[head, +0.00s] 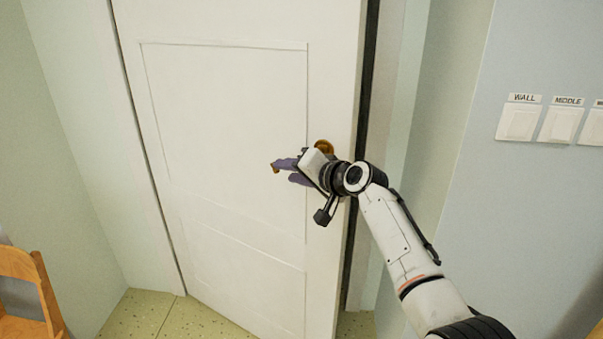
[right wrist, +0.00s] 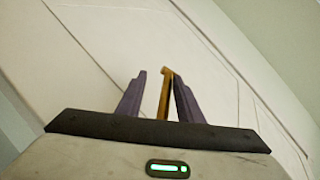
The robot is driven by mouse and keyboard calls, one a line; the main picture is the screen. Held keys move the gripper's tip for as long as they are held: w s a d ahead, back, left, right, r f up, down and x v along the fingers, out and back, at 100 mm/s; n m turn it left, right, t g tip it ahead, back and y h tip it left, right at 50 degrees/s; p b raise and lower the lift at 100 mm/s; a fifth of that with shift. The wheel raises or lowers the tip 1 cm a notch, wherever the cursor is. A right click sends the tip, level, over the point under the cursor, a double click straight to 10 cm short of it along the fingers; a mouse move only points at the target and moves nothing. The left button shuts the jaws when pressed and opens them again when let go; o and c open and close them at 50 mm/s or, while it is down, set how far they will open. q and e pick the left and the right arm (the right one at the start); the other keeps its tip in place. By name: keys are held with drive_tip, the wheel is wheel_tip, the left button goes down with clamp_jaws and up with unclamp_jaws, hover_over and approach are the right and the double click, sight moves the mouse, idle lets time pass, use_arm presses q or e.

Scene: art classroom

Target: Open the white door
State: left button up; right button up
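The white door (head: 225,120) fills the middle of the head view. A dark strip runs down its right edge and floor shows past its lower right corner, so it looks slightly ajar. Its brass handle (head: 323,146) is at the right side, partly hidden by my right gripper (head: 285,172). In the right wrist view, the handle lever (right wrist: 164,97) lies between the two purple fingers of the right gripper (right wrist: 158,100). The fingers are apart, with a clear gap on the left; the lever is close to the right finger, and contact cannot be told. My left gripper is out of view.
Light switches (head: 560,122) are on the wall to the right. A wooden chair (head: 30,290) stands at the lower left. The speckled floor (head: 150,315) in front of the door's left side is clear.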

drive_tip(key=v, duration=1)
drive_tip(key=shift+p, duration=0.3)
